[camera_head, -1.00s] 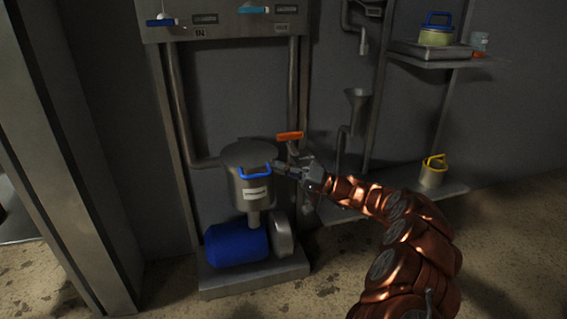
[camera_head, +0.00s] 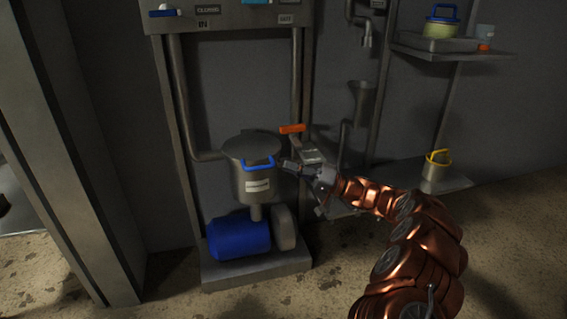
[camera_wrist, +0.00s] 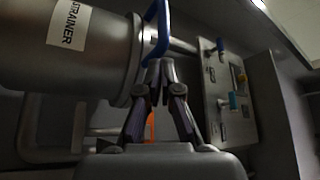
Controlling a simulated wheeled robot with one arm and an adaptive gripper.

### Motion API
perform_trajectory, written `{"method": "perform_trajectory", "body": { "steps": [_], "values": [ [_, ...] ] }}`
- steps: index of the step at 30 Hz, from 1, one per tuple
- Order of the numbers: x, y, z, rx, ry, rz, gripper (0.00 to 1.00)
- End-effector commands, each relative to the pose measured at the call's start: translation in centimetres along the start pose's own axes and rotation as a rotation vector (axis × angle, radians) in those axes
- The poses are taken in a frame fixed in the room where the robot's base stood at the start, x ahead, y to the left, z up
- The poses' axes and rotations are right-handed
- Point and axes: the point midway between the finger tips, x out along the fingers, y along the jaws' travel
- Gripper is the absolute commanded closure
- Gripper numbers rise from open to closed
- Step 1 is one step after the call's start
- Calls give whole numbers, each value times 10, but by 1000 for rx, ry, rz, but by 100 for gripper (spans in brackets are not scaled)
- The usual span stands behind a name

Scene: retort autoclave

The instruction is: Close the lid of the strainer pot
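The strainer pot (camera_head: 252,186) is a grey metal cylinder above a blue motor. Its round grey lid (camera_head: 250,144) lies over the top, nearly level; I cannot tell whether it is fully seated. A blue handle (camera_head: 258,168) stands at the front of the rim. My gripper (camera_head: 286,164) is just right of the handle, at rim height. In the wrist view the fingertips (camera_wrist: 160,65) are drawn together close beside the blue handle (camera_wrist: 160,30), with nothing clearly held. The pot, labelled STRAINER (camera_wrist: 85,60), shows at left there. Contact with the handle cannot be told.
An orange lever (camera_head: 292,129) stands behind the gripper, right of the lid. The blue motor (camera_head: 239,237) is below the pot. A valve panel (camera_head: 235,17) is above. Shelves at right hold a blue-handled container (camera_head: 440,25) and a yellow-handled one (camera_head: 436,170).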

Motion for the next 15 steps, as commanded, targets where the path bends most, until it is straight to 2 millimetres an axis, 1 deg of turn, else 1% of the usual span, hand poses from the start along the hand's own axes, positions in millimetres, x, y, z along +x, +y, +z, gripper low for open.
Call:
{"method": "perform_trajectory", "body": {
  "steps": [1,6,12,15],
  "values": [
    [-11,-1,-2,-3,4,2,100],
    [-44,-6,-5,-10,9,-6,100],
    [-73,-9,-7,-14,11,-11,100],
    [-82,-10,-7,-14,10,-15,100]
  ]
}}
